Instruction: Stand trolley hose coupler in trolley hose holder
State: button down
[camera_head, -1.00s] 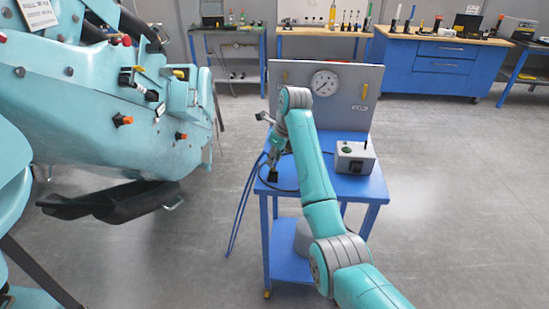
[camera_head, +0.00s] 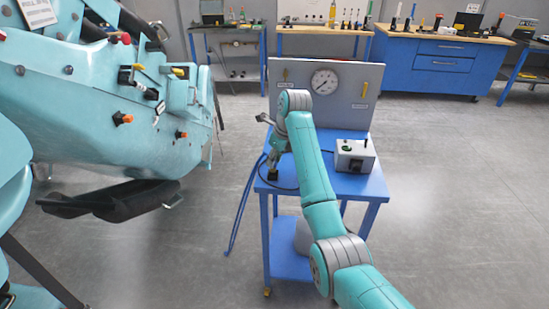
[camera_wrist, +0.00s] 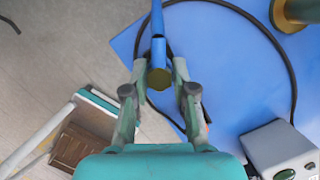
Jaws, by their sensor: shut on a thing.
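My gripper (camera_wrist: 160,85) is shut on the hose coupler (camera_wrist: 158,50), a blue cylinder with a dark brass-coloured end, seen between the fingers in the wrist view. A blue hose trails from it beyond the top of that view. In the head view my gripper (camera_head: 273,172) is over the left part of the blue trolley top (camera_head: 350,186), and the coupler is hard to make out there. A dark green cylinder with a brass ring (camera_wrist: 287,14) is partly visible at the wrist view's top right. I cannot tell whether it is the hose holder.
A grey control box (camera_head: 355,157) stands on the trolley's right side, with a gauge panel (camera_head: 348,90) behind. A black cable (camera_wrist: 270,38) curves across the top. Blue hose (camera_head: 243,207) hangs at the trolley's left. The teal coaster car (camera_head: 90,95) is farther left, with open floor between.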

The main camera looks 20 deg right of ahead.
jog(key=shift+f, duration=1.05)
dwell(0.4)
jog(key=c, duration=0.9)
grip_release()
jog(key=shift+o, duration=0.2)
jog(key=shift+r, duration=0.1)
jog(key=v, duration=0.7)
jog(key=shift+r, duration=0.15)
